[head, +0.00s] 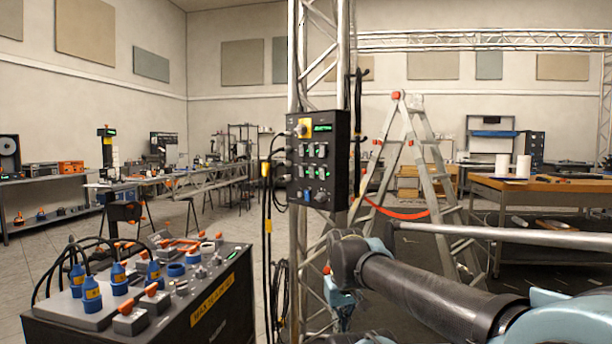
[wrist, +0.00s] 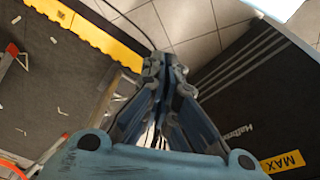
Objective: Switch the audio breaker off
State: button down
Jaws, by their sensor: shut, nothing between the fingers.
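A black switch box (head: 318,160) is fixed upright to the metal truss, with a yellow-backed knob, a green display, rows of small switches with green lights, and a blue part low down. A black cabinet (head: 215,300) stands at lower left, with blue connectors and orange-handled levers on top and a yellow label on its front. The labels are too small to tell which breaker is audio. In the wrist view my gripper (wrist: 165,65) is shut and empty, above the floor.
A stepladder (head: 410,170) stands behind my arm, with a red strap (head: 395,212) near it. A wooden workbench (head: 550,195) is at right. Cables hang left of the truss (head: 297,250). A yellow-edged dark mat (wrist: 100,38) shows in the wrist view.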

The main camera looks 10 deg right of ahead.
jog(key=w+r+n+t+h, duration=0.1)
jog(key=w+r+n+h, duration=0.3)
jog(key=w+r+n, duration=1.35)
jog(key=w+a+r+n+t+h, duration=0.1)
jog(key=w+a+r+n, duration=0.1)
jog(key=w+a+r, duration=0.2)
jog(key=w+a+r+n+t+h, duration=0.1)
jog(key=w+a+r, duration=0.4)
jog(key=w+r, duration=0.6)
jog(key=w+a+r+n+t+h, duration=0.1)
jog(key=w+a+r+n+h, duration=0.1)
jog(key=w+r, duration=0.6)
jog(key=shift+w+a+r+n, duration=0.25)
jog(key=shift+a+r+n, duration=0.55)
jog(key=shift+a, duration=0.35)
jog(key=shift+d+f, duration=0.1)
jog(key=shift+f, duration=0.1)
send_near(311, 177)
jog(key=shift+x, duration=2.25)
